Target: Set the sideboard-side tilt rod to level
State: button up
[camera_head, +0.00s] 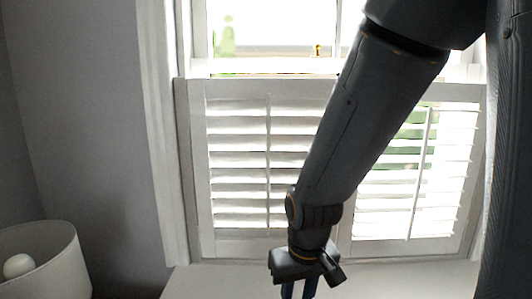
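White plantation shutters with two louvred panels cover the lower window. The left panel's tilt rod (267,160) runs upright down the middle of its slats; light shows between these slats. The right panel's tilt rod (421,170) leans slightly in the picture; greenery shows between some slats there. No sideboard is clearly recognisable, so I cannot tell for certain which rod is on its side. My gripper (298,289) points down at the bottom edge, below the shutters in the picture and apart from both rods. Its dark blue fingers are cut off by the frame, hiding their tips.
A pale lampshade (42,262) stands at the lower left. A white flat surface (215,281) lies below the shutters. My arm crosses the picture diagonally, covering the inner part of the right panel. A bare grey wall (85,130) is left of the window.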

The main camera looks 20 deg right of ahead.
aim_at(226, 117)
jog(key=k, duration=0.45)
jog(key=z, duration=1.7)
jog(key=i, duration=0.95)
jog(key=u, duration=2.35)
